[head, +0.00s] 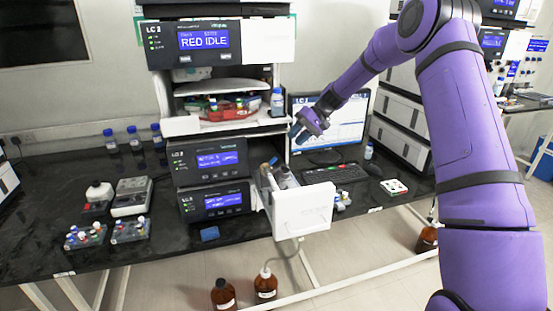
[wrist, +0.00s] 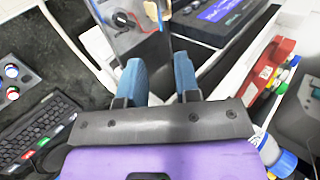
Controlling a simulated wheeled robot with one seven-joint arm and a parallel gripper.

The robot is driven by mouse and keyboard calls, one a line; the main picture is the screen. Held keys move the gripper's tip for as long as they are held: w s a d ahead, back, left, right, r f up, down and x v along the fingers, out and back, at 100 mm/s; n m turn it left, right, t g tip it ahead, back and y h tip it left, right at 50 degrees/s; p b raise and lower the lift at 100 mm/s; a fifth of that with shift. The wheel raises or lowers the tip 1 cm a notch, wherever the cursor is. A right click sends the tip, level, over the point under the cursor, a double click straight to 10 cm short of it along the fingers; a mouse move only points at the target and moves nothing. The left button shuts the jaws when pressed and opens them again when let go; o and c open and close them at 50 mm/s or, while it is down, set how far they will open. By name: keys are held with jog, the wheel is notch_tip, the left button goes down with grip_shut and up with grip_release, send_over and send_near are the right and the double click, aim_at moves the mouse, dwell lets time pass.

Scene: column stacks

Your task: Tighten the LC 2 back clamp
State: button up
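An open white drawer (head: 303,212) sticks out of the middle instrument stack, with a grey cylinder (head: 286,178) and other small parts inside. In the wrist view a black knob (wrist: 122,19) sits on a grey metal plate (wrist: 140,40) beyond my fingers. I cannot tell whether this knob is the LC 2 back clamp; the label is not readable. My gripper (head: 299,134) hangs above and behind the drawer, in front of the monitor. In the wrist view my gripper (wrist: 159,65) has its two blue fingers apart, with nothing between them. It is apart from the knob.
A monitor (head: 343,119) and a keyboard (head: 335,173) stand right of the drawer. A red tray of bottles (head: 224,108) sits on the stack's shelf, close to my gripper's right side in the wrist view (wrist: 262,70). Brown bottles (head: 265,284) stand on the floor below.

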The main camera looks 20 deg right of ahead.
aim_at(269, 166)
jog(key=x, duration=1)
grip_shut()
